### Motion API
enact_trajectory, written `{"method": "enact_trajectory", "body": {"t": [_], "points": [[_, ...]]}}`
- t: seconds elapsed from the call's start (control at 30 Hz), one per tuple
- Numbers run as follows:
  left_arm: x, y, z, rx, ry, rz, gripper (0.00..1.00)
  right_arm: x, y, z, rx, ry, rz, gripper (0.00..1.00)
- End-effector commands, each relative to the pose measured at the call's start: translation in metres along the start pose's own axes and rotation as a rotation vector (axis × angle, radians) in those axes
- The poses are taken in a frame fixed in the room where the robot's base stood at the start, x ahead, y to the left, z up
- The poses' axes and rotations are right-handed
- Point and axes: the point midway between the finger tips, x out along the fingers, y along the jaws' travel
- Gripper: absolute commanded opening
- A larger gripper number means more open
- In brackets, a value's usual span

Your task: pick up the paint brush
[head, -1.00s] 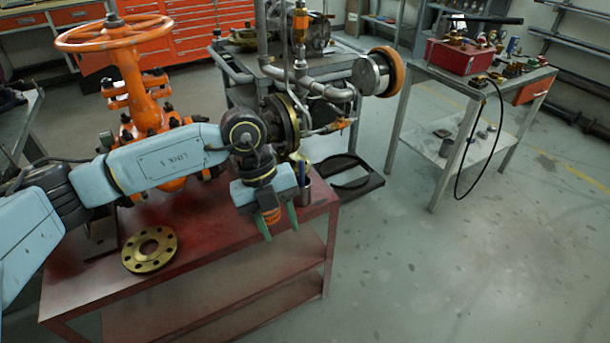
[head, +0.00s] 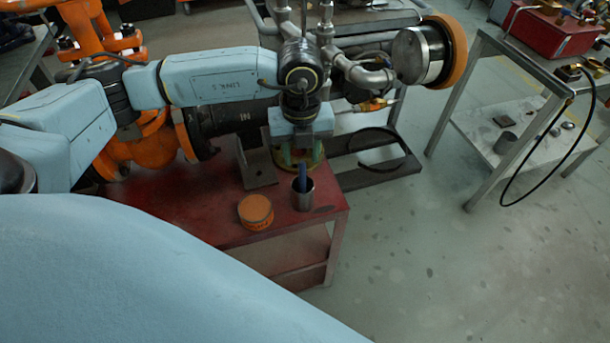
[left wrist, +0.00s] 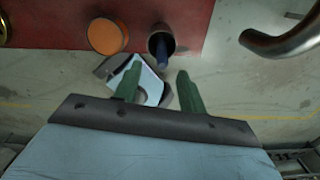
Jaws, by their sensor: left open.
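The paint brush shows as a blue handle (head: 302,180) standing up out of a metal cup (head: 302,199) near the right edge of the red table (head: 215,192). Its lower part is hidden in the cup. My left gripper (head: 301,160) is open and empty, fingers pointing down, beyond the cup in the head view and apart from the brush. In the left wrist view, the handle (left wrist: 163,50) and cup (left wrist: 157,38) lie ahead of the gap between the green fingers (left wrist: 158,78). My right gripper is not in view.
An orange-topped can (head: 256,210) stands left of the cup. A dark metal bracket (head: 257,166) stands behind it. Pipework with an orange-rimmed wheel (head: 452,50) rises behind the gripper. The floor right of the table is open. My own pale blue body part covers the lower left.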

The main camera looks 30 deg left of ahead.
Motion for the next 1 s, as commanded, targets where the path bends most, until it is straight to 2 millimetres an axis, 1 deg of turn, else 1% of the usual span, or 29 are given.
{"method": "enact_trajectory", "body": {"t": [0.03, 0.1, 0.33, 0.5, 0.63, 0.73, 0.93, 0.97, 1.0], "points": [[0.011, 0.000, -0.001, 0.001, 0.002, 0.003, 0.41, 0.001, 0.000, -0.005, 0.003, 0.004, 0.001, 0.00], [0.021, 0.000, 0.000, 0.000, 0.002, 0.001, 0.41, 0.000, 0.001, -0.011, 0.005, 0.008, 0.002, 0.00], [0.036, 0.000, 0.000, 0.001, 0.001, 0.000, 0.41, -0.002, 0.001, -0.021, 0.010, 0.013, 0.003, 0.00], [0.062, -0.001, 0.001, 0.000, 0.001, 0.002, 0.41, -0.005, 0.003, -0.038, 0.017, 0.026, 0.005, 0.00], [0.078, -0.001, 0.001, 0.001, 0.003, 0.001, 0.41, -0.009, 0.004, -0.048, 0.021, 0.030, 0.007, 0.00], [0.083, -0.001, 0.001, 0.002, 0.001, -0.001, 0.41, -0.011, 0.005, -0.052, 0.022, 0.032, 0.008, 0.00], [0.083, -0.001, 0.002, 0.002, 0.001, -0.001, 0.41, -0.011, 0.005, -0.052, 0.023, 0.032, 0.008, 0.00], [0.083, -0.001, 0.002, 0.001, 0.001, -0.001, 0.39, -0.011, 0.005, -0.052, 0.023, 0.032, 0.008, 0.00], [0.082, -0.001, 0.002, 0.001, 0.001, -0.001, 0.34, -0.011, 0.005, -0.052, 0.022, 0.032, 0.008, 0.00]]}}
